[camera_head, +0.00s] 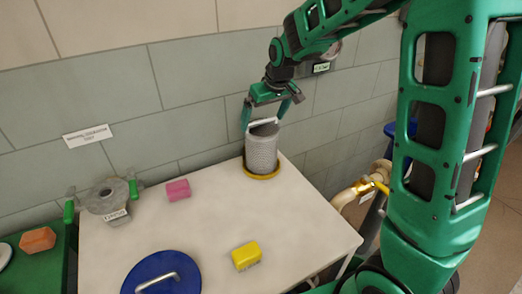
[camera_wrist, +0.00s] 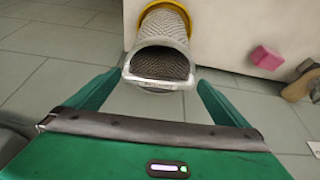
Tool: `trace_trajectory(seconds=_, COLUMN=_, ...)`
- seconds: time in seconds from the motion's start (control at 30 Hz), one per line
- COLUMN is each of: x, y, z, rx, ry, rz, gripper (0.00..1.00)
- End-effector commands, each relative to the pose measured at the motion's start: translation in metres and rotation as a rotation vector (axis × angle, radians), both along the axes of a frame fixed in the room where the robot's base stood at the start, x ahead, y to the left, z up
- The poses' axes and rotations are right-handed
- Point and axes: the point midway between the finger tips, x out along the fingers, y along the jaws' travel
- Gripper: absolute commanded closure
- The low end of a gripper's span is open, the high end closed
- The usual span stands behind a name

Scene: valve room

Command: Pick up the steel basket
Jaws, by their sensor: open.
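The steel basket (camera_head: 262,150) is a grey perforated cylinder with a light handle across its top. It stands upright on a yellow ring (camera_head: 262,174) at the back right corner of the white table. In the wrist view the basket (camera_wrist: 163,30) shows its open mouth and handle between and just beyond the fingertips. My gripper (camera_head: 264,113) is above the basket's top, with one green finger to each side of the handle. In the wrist view my gripper (camera_wrist: 155,82) is open and holds nothing. Whether a finger touches the handle I cannot tell.
The white table (camera_head: 205,220) also bears a pink block (camera_head: 178,190), a yellow sponge (camera_head: 246,256), a blue lid with handle (camera_head: 162,278) and a grey flanged metal part (camera_head: 108,200). A tiled wall (camera_head: 120,90) stands close behind. A brass valve (camera_head: 368,187) is right of the table.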

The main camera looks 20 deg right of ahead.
Motion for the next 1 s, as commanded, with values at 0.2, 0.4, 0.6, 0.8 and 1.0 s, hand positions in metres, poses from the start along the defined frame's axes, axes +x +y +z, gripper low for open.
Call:
trace_trajectory(seconds=0.2, x=0.011, y=0.001, z=-0.030, rx=-0.001, ry=0.004, rz=0.000, gripper=0.00)
trace_trajectory(seconds=0.4, x=0.017, y=0.003, z=-0.043, rx=0.000, ry=0.001, rz=0.000, gripper=0.00)
trace_trajectory(seconds=0.6, x=0.017, y=0.003, z=-0.043, rx=0.000, ry=0.000, rz=0.000, gripper=0.00)
trace_trajectory(seconds=0.8, x=0.017, y=0.002, z=-0.043, rx=0.000, ry=0.000, rz=-0.001, gripper=0.43)
trace_trajectory(seconds=1.0, x=0.018, y=0.002, z=-0.042, rx=0.000, ry=-0.002, rz=-0.001, gripper=0.64)
